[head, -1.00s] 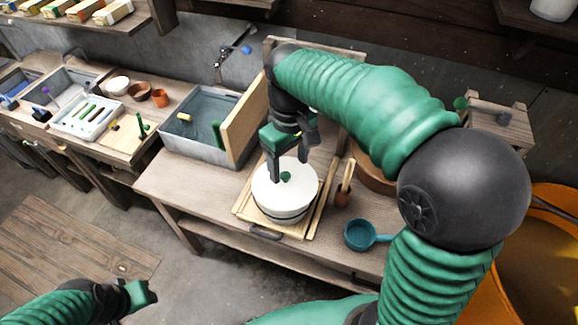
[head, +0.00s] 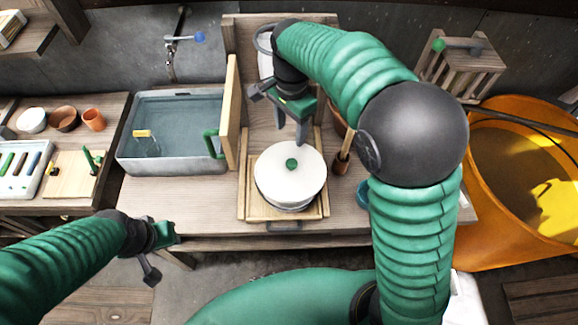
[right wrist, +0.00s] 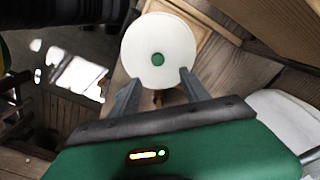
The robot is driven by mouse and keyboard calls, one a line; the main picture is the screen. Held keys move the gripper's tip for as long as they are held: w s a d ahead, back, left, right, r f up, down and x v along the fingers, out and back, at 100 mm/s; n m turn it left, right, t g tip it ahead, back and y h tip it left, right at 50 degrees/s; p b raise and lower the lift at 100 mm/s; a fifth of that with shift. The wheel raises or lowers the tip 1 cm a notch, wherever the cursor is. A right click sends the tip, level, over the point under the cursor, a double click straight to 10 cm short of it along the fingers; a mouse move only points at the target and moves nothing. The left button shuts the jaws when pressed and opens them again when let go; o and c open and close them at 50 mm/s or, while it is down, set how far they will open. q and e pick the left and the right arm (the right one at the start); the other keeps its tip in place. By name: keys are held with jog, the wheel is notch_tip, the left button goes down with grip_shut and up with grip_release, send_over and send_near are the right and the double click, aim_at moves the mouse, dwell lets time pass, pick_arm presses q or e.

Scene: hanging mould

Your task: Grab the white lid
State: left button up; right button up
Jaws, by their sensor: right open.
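The white lid (head: 283,180) is round with a green knob (head: 291,164) at its middle. It sits on a round pot (head: 290,205) on a wooden tray (head: 250,205) on the workbench. My right gripper (head: 291,136) is open and empty, above and just behind the lid, apart from it. In the right wrist view the white lid (right wrist: 158,40) lies beyond the two spread fingers of the gripper (right wrist: 156,88). My left gripper (head: 165,240) is at the lower left, away from the lid; its jaw state is unclear.
A grey water basin (head: 180,165) with a wooden board (head: 231,115) at its right side stands left of the tray. A wooden-handled tool (head: 344,155) stands close right of the lid. An orange tub (head: 490,225) is at the right. Bare bench lies left of the tray.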

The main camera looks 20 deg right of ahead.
send_over(291, 163)
jog(key=d, duration=0.3)
jog(key=f, duration=0.8)
jog(key=shift+s+a+f+p, duration=0.2)
jog(key=shift+a+f+p, duration=0.05)
jog(key=shift+f+p, duration=0.05)
jog(key=a+f, duration=0.2)
jog(key=f, duration=0.1)
jog(key=shift+w+a+p, duration=0.3)
jog(key=shift+w+a, duration=0.05)
jog(key=f, duration=0.3)
jog(key=shift+s+a+f+p, duration=0.15)
jog(key=shift+a+f+p, duration=0.1)
jog(key=shift+p, duration=0.15)
jog(key=shift+d+f, duration=0.25)
jog(key=shift+d, duration=0.65)
jog(key=shift+c, duration=3.1)
jog(key=shift+a, duration=0.65)
grip_shut()
pick_arm(q)
jog(key=shift+s+d+r, duration=0.25)
jog(key=shift+d+r, duration=0.15)
jog(key=shift+r, duration=0.25)
jog(key=shift+s+d+r, duration=0.2)
jog(key=shift+d+r, duration=0.2)
jog(key=shift+r, duration=0.2)
pick_arm(e)
jog(key=shift+d, duration=0.1)
